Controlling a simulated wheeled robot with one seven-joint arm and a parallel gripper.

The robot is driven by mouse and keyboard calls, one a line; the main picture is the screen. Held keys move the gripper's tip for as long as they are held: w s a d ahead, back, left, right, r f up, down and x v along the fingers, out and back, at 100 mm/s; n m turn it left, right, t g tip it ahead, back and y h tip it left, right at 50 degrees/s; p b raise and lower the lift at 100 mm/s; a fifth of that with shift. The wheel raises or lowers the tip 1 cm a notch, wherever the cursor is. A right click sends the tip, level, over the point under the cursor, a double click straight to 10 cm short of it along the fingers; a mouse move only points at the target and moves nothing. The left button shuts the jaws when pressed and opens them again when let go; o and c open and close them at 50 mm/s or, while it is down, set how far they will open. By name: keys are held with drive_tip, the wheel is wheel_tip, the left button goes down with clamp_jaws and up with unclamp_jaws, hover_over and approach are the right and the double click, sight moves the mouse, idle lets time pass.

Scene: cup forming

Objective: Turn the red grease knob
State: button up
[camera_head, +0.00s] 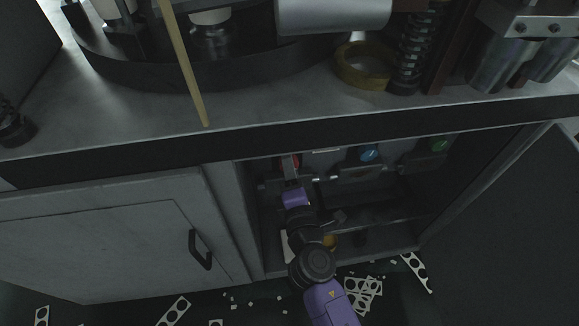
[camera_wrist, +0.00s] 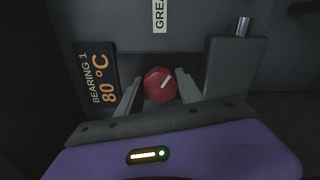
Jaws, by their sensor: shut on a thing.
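The red grease knob (camera_wrist: 159,84) sits at the middle of the wrist view, with a white pointer line slanting up to the right. My gripper (camera_wrist: 160,98) has a finger on each side of the knob and is shut on it. In the head view my gripper (camera_head: 291,172) reaches into the open cabinet, and a bit of the red knob (camera_head: 295,160) shows beside its fingers. A label cut off at the top, reading "GRE", is above the knob in the wrist view.
A display (camera_wrist: 99,78) reads "BEARING 1 80 °C" left of the knob. A blue knob (camera_head: 369,153) and a green knob (camera_head: 438,144) sit further right in the cabinet. The cabinet door (camera_head: 110,235) stands at left. Metal scraps (camera_head: 368,287) litter the floor.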

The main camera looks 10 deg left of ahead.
drive_tip(key=shift+f+m+b, duration=0.1)
drive_tip(key=shift+m+b, duration=0.75)
drive_tip(key=shift+m, duration=1.05)
drive_tip(key=o, duration=1.4)
drive_tip(key=shift+s, duration=0.1)
drive_tip(key=v, duration=0.7)
drive_tip(key=shift+s+d, duration=0.15)
drive_tip(key=shift+s, duration=0.15)
